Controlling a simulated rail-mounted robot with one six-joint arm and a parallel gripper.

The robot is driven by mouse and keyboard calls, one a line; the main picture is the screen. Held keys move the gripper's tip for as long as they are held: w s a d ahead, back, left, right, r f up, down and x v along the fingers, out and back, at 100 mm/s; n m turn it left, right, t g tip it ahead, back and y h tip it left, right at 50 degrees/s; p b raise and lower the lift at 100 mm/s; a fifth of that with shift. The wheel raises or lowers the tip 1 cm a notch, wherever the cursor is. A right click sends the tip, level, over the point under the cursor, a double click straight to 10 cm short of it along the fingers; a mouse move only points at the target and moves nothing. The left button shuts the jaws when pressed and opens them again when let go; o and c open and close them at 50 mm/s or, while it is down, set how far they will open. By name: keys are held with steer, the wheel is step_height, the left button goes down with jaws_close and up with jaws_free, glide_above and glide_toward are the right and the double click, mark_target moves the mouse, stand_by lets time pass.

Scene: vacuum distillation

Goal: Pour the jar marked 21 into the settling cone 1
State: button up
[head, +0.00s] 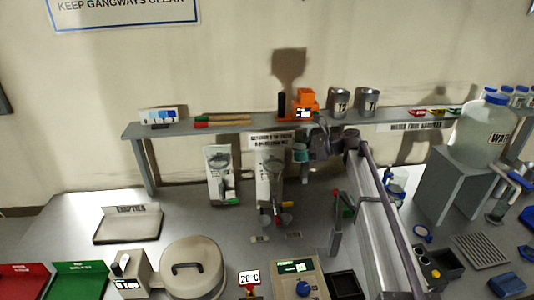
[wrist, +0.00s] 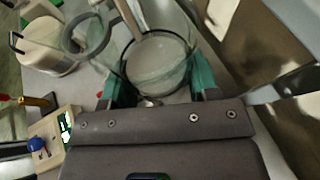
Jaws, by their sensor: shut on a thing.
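My gripper (wrist: 162,80) is shut on a clear glass jar (wrist: 158,62) with pale contents, held between its green fingertips in the wrist view; no number on it is readable. In the head view my gripper (head: 303,155) is in front of the shelf, just right of the middle cone stand. A round glass rim (wrist: 88,35) shows beside the jar in the wrist view.
The long grey shelf (head: 230,126) runs behind, carrying metal beakers (head: 339,102) and an orange device (head: 304,102). A round lidded pot (head: 192,268) and a display unit (head: 296,278) stand in front. A large water container (head: 484,130) stands at right.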

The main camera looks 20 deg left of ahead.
mark_target(295, 141)
steer(key=shift+w+d, duration=0.1)
steer(key=shift+d, duration=0.1)
steer(key=shift+r, duration=0.15)
steer(key=shift+s+a+r+n+t+h+p, duration=0.15)
steer(key=shift+s+r+n+t+h+p, duration=0.15)
steer(key=shift+p, duration=0.6)
steer(key=p, duration=0.1)
steer(key=s+r+n+t+h+p, duration=0.1)
steer(key=p, duration=0.1)
steer(key=shift+a, duration=0.3)
steer(key=shift+n+t+h, duration=0.5)
steer(key=shift+t+h, duration=0.1)
steer(key=shift+h, duration=0.1)
steer(key=r+p, duration=0.2)
steer(key=p, duration=0.1)
steer(key=r+p, duration=0.1)
steer(key=r, duration=0.1)
steer(key=shift+s+a+p, duration=0.2)
steer(key=shift+s+p, duration=0.15)
steer(key=shift+p, duration=0.05)
steer(key=p, duration=0.1)
steer(key=r+t+p, duration=0.1)
steer(key=r+n+h+p, duration=0.1)
steer(key=shift+s+a, duration=0.35)
steer(key=shift+s, duration=0.05)
steer(key=shift+s+r+n+t+p, duration=0.1)
steer(key=shift+r+n+t+p, duration=0.2)
steer(key=shift+r+t+p, duration=0.25)
